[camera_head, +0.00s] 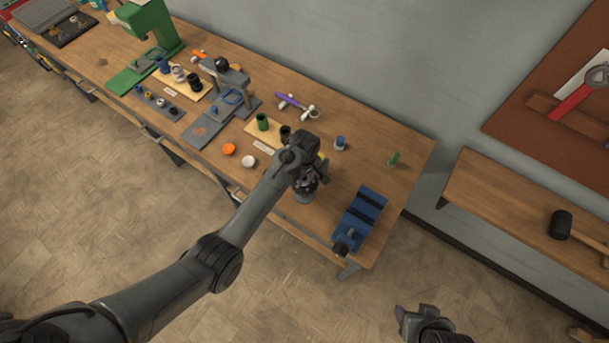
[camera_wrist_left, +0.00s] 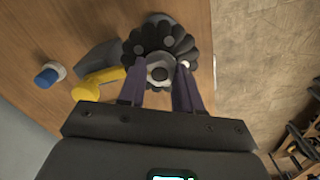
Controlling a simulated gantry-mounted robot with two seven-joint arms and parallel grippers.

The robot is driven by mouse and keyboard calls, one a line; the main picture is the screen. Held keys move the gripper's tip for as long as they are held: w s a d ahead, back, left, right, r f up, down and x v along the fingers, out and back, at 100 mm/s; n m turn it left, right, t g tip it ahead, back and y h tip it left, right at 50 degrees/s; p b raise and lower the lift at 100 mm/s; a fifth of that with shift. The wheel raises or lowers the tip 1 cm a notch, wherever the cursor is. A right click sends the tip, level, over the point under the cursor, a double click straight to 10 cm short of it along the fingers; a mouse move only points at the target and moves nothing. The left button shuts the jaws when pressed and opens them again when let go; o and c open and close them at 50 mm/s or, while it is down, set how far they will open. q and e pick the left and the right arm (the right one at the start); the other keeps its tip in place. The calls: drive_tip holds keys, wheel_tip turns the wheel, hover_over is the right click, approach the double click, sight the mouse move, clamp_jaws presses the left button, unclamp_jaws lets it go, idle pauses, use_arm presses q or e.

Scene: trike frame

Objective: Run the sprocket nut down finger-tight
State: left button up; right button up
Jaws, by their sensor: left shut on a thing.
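In the left wrist view, a black toothed sprocket (camera_wrist_left: 182,45) lies over the wooden bench. A light grey nut (camera_wrist_left: 159,71) with a dark centre sits at its middle. My left gripper (camera_wrist_left: 159,78) has its two purple fingers shut on the nut, one on each side. In the head view my left gripper (camera_head: 307,180) is over the bench's front right part, above a grey stand (camera_head: 304,196); the arm and wrist hide the nut there. My right gripper (camera_head: 414,313) is at the bottom edge, away from the bench; its opening is unclear.
A blue vise (camera_head: 362,215) stands at the bench's right end. A blue-capped item (camera_head: 340,143) and a green item (camera_head: 393,159) stand behind. A yellow part (camera_wrist_left: 97,83) lies beside the sprocket. An orange cap (camera_head: 229,149) and a white cap (camera_head: 249,161) lie to the left.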

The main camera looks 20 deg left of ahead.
use_arm(q)
drive_tip(key=shift+c, duration=0.7)
